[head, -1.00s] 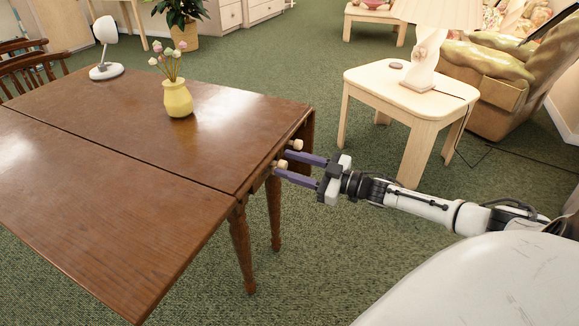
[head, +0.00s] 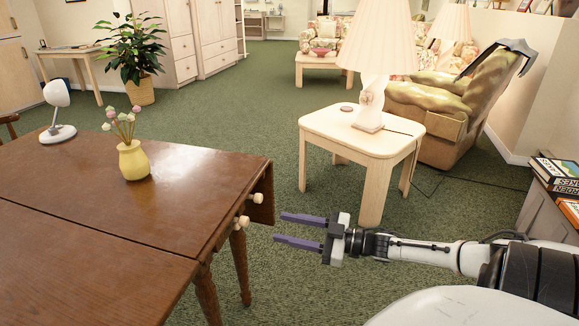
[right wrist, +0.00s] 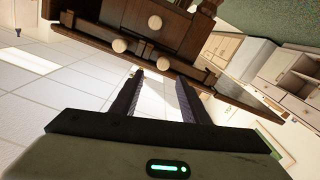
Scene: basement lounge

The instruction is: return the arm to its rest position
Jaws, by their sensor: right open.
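My right gripper (head: 284,231) is open and empty in the head view, with its two purple fingers pointing left. It is in the air to the right of the brown wooden table (head: 95,252), apart from its wooden knobs (head: 242,222). In the right wrist view the two dark fingers (right wrist: 160,82) stand apart with nothing between them. The table's knobs (right wrist: 120,45) show beyond the fingertips there. My right arm (head: 430,254) stretches in from the right edge of the head view. My left gripper is not in view.
A yellow vase (head: 133,162) with flowers and a white desk lamp (head: 58,131) stand on the brown table. A pale side table (head: 345,138) with a lamp (head: 372,95) stands behind my right gripper. Books (head: 556,176) lie at the right. Green carpet (head: 285,290) is open below the gripper.

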